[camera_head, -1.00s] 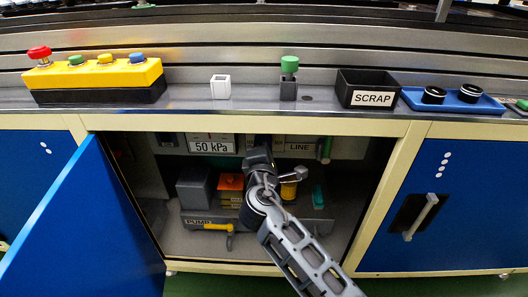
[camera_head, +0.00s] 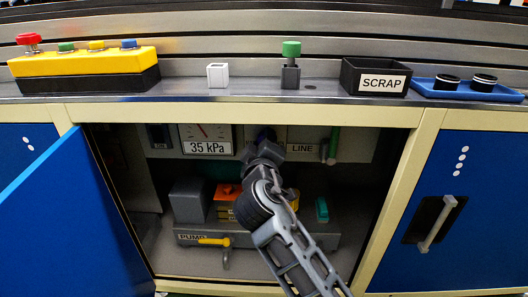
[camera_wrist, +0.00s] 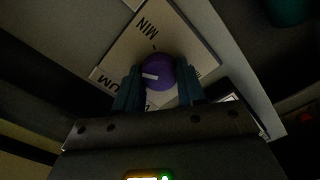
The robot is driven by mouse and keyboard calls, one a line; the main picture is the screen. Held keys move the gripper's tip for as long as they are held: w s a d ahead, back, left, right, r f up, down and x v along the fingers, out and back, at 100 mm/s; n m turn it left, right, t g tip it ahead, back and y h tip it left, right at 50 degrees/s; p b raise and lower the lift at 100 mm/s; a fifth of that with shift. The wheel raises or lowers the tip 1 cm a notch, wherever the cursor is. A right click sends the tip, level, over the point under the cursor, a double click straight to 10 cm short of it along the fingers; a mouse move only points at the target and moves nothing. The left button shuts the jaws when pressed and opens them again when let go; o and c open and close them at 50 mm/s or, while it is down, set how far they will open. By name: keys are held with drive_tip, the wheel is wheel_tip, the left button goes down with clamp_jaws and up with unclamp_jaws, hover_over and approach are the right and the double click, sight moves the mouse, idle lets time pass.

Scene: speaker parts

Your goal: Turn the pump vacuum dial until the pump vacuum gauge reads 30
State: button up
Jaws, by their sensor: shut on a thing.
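The pump vacuum gauge (camera_head: 207,138) is on the back panel inside the open cabinet, and its display reads 35 kPa. The purple pump vacuum dial (camera_wrist: 158,70) is on a pale plate marked MIN in the wrist view, with a white pointer mark on its left part. My gripper (camera_wrist: 158,88) has its two dark fingers on either side of the dial and is shut on it. In the head view my gripper (camera_head: 264,148) reaches up to the panel right of the gauge and hides most of the dial.
The blue cabinet door (camera_head: 70,225) stands open at left. A pump unit (camera_head: 190,203) with a yellow handle (camera_head: 214,241) sits on the cabinet floor below my arm. A LINE label (camera_head: 302,149) and a green-handled part (camera_head: 333,145) are right of my gripper. The SCRAP bin (camera_head: 374,78) is on the bench above.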

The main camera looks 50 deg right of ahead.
drive_tip(key=shift+f+m+b, duration=0.15)
drive_tip(key=shift+m+b, duration=0.6)
drive_tip(key=shift+m, duration=0.35)
drive_tip(key=o, duration=1.1)
drive_tip(key=shift+c, duration=0.2)
drive_tip(key=shift+s, duration=0.1)
drive_tip(key=p+v, duration=0.1)
drive_tip(key=v, duration=0.6)
drive_tip(key=shift+s+a, duration=0.2)
drive_tip(key=shift+a, duration=0.1)
